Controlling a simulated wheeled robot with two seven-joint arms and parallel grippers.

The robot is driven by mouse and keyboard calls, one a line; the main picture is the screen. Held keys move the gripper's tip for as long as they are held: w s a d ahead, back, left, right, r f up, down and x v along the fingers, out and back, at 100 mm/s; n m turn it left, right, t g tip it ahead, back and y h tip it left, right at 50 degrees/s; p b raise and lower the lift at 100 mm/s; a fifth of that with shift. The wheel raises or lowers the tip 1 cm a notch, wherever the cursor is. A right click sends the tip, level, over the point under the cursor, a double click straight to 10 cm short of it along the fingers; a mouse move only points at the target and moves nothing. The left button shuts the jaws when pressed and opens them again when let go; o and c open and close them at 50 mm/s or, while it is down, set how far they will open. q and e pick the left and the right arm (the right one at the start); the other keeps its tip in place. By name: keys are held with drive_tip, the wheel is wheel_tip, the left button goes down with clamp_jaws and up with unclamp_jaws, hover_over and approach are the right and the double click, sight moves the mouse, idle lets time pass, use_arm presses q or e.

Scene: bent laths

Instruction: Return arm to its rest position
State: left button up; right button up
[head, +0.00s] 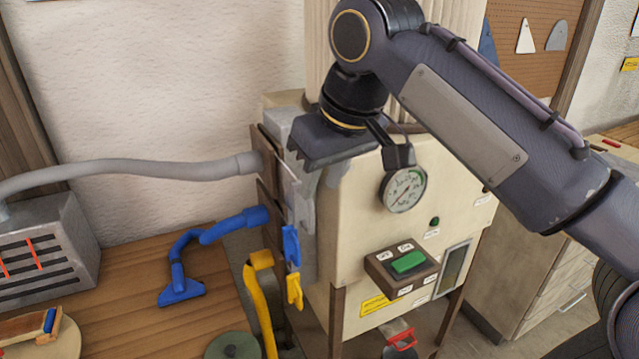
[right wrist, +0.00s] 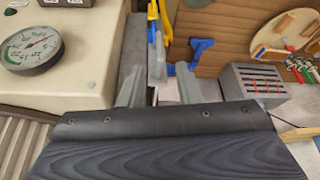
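My right arm comes in from the right side of the head view and reaches across the top of a cream machine cabinet (head: 350,235). My left gripper is out of view.
A pressure gauge (head: 404,189) and a green button (head: 408,262) are on the cabinet front. A grey hose (head: 130,168), a blue hose with nozzle (head: 190,250) and a yellow pipe (head: 262,300) lie left of it. A slatted grey box (head: 45,255) stands on the wooden bench.

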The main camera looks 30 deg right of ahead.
drive_tip(key=shift+f, duration=0.1)
idle(0.3)
drive_tip(key=s+f+m+y, duration=0.1)
drive_tip(key=s+f, duration=0.3)
drive_tip(key=f, duration=0.4)
drive_tip(key=s+a+f+m+y, duration=0.1)
drive_tip(key=s+f, duration=0.4)
drive_tip(key=f, duration=0.4)
drive_tip(key=s+a+f+m+t+y, duration=0.1)
drive_tip(key=s+f, duration=0.3)
drive_tip(key=f, duration=0.5)
drive_tip(key=shift+s, duration=0.35)
